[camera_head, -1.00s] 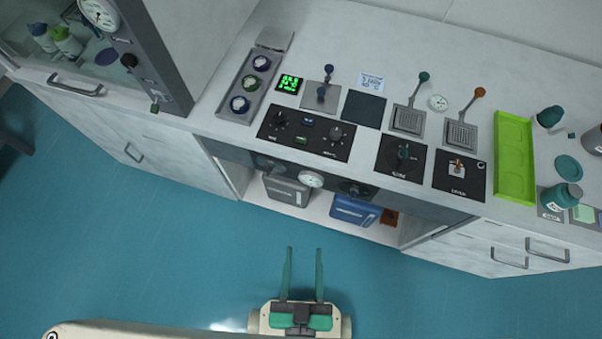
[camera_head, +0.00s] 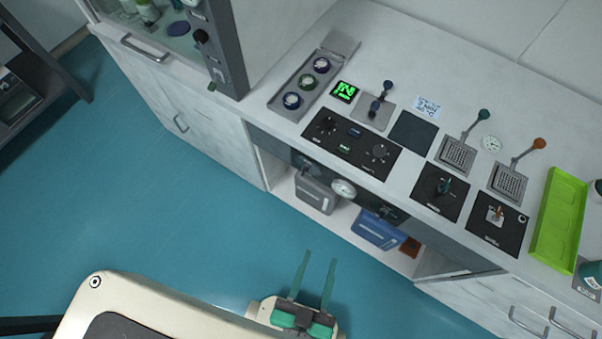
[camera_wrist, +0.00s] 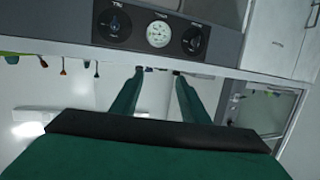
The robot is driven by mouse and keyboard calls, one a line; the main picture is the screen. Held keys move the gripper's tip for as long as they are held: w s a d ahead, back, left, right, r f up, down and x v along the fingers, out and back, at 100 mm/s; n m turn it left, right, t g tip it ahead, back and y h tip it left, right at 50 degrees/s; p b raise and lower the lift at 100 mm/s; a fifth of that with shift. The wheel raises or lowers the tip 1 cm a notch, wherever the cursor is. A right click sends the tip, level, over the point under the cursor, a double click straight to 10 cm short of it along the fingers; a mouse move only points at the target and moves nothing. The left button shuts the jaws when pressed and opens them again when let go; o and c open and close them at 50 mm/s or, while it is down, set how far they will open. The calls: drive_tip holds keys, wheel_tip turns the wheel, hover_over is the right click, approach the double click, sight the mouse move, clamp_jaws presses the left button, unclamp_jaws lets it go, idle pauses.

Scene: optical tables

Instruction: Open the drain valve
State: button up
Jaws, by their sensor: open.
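No label reading drain valve is legible, so I cannot tell which control it is. On the bench top, one black panel carries a dark teal knob (camera_head: 445,187). The black panel to its right carries a small copper-orange lever (camera_head: 497,213). Under the bench edge, a front panel holds two dark knobs with a round gauge (camera_head: 343,189) between them. The wrist view shows the left knob (camera_wrist: 115,24), the gauge (camera_wrist: 159,34) and the right knob (camera_wrist: 194,40). My gripper (camera_head: 320,257) is open and empty over the floor, apart from the bench.
A grey container (camera_head: 316,195) and a blue container (camera_head: 377,231) stand on the shelf below the front panel. Upright levers, including one with an orange ball (camera_head: 539,144), rise from the bench top. A green tray (camera_head: 560,222) lies at the right. The floor (camera_head: 190,215) before the bench is clear.

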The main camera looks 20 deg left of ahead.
drive_tip(key=shift+a+f, duration=0.15)
drive_tip(key=shift+f, duration=0.05)
drive_tip(key=shift+c, duration=1.3)
drive_tip(key=m+t+h, duration=0.2)
drive_tip(key=m+h, duration=0.1)
drive_tip(key=h, duration=0.2)
approach(303, 171)
drive_tip(key=f+x, duration=0.1)
drive_tip(key=x, duration=0.7)
drive_tip(key=shift+w, duration=0.45)
clamp_jaws()
